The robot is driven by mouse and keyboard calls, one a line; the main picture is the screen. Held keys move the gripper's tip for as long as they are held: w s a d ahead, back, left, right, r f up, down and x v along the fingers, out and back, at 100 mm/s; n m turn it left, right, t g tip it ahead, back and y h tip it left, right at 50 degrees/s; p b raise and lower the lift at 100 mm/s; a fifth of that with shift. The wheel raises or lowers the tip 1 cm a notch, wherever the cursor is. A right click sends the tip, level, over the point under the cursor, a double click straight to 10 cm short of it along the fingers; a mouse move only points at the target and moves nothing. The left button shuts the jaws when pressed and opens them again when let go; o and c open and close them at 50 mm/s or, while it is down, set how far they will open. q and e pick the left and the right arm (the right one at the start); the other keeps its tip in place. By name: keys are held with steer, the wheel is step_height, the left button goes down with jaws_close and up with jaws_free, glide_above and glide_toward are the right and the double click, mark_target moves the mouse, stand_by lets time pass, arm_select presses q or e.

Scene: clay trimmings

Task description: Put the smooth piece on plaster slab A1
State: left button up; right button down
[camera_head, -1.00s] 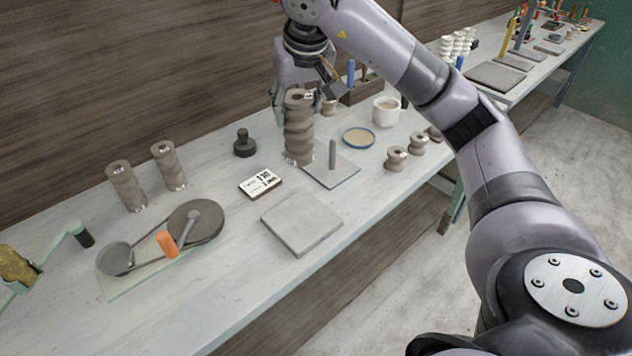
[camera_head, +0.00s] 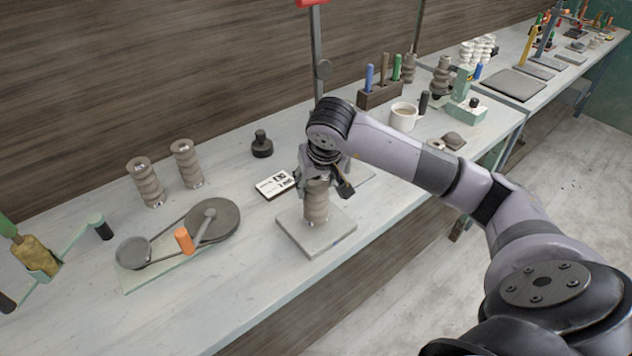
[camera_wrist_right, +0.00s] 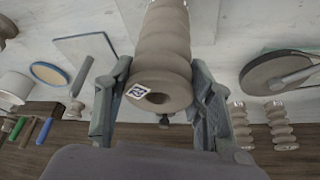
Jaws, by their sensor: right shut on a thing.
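My right gripper (camera_head: 318,185) is shut on a tall grey-brown clay piece (camera_head: 317,208). The piece is upright with rounded bulges along its side. Its lower end is over the middle of a square grey slab (camera_head: 293,237) and looks to be at its surface; I cannot tell if it touches. In the right wrist view my gripper's fingers (camera_wrist_right: 155,108) grip both sides of the piece (camera_wrist_right: 163,45), whose holed end carries a small label. No A1 mark is readable on the slab. My left gripper is not in view.
Two similar clay pieces (camera_head: 147,184) stand at the left behind a wheel device (camera_head: 215,222). A card (camera_head: 275,184) and dark knob (camera_head: 262,147) are behind the slab. A mug (camera_head: 404,117) and tool rack (camera_head: 380,95) are at the right.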

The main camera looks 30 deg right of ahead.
steer(key=shift+f, duration=0.5)
steer(key=c, duration=0.7)
jaws_free()
steer(key=shift+c, duration=0.2)
steer(key=shift+r, duration=0.2)
steer(key=b+v, duration=0.1)
steer(key=v, duration=1.1)
steer(key=shift+f, duration=0.15)
